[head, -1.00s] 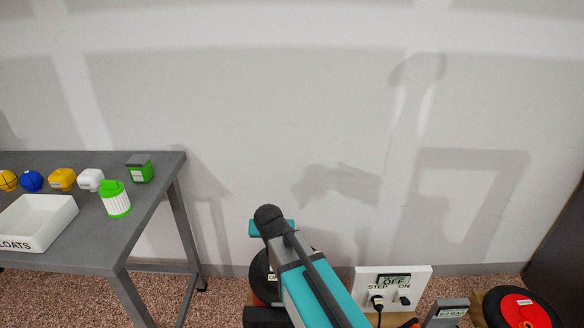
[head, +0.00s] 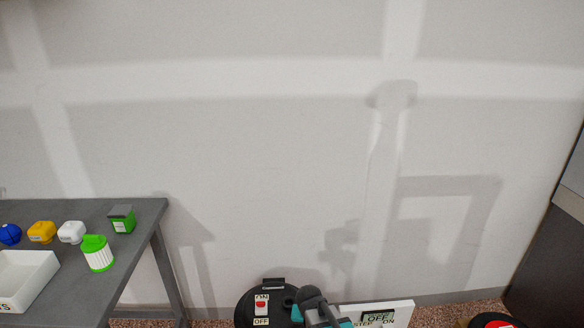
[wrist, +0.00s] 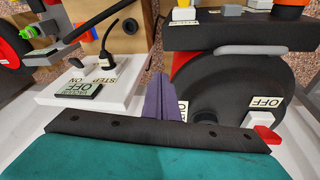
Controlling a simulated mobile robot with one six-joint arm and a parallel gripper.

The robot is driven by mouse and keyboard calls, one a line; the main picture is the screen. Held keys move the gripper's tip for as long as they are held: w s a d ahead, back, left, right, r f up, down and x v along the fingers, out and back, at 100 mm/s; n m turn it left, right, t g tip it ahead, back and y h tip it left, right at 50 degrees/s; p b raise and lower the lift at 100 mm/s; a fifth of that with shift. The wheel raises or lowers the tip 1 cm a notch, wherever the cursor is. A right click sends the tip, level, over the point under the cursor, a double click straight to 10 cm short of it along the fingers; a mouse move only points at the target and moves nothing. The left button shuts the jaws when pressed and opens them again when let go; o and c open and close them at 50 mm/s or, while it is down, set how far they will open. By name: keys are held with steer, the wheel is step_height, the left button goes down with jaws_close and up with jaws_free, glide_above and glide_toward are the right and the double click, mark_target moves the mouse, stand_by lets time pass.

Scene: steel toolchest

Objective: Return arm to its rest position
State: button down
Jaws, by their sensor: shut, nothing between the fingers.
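My arm (head: 320,312), teal and grey, shows at the bottom edge of the head view. Only a short part of it is visible there, and the gripper end is not in sight. In the wrist view my gripper (wrist: 161,88) shows as two purple-grey fingers lying together, with nothing between them. They point at the gap between a white panel (wrist: 122,88) on the left and a black round body (wrist: 215,75) on the right. I cannot tell how close the fingers are to either one.
A grey table (head: 150,212) at the left bears a white tray (head: 42,282), a green-and-white jar (head: 97,254) and several small containers. The black round body has a red switch (wrist: 267,134). A black cable (wrist: 97,42) plugs into the white panel. The wall above is bare.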

steer(key=s+d+f+g+p, duration=0.2)
steer(key=s+d+f, duration=0.35)
steer(key=s, duration=0.35)
steer(key=s+d+f+n+g+y+p, duration=0.1)
steer(key=s+f+g, duration=0.1)
steer(key=s, duration=0.9)
steer(key=s+d+f+g+p, duration=0.2)
steer(key=s+f+g, duration=0.1)
steer(key=s, duration=0.9)
steer(key=shift+s+n+g+y, duration=0.2)
steer(key=shift+n+g+y, duration=0.2)
steer(key=shift+g, duration=0.1)
steer(key=shift+d, duration=0.1)
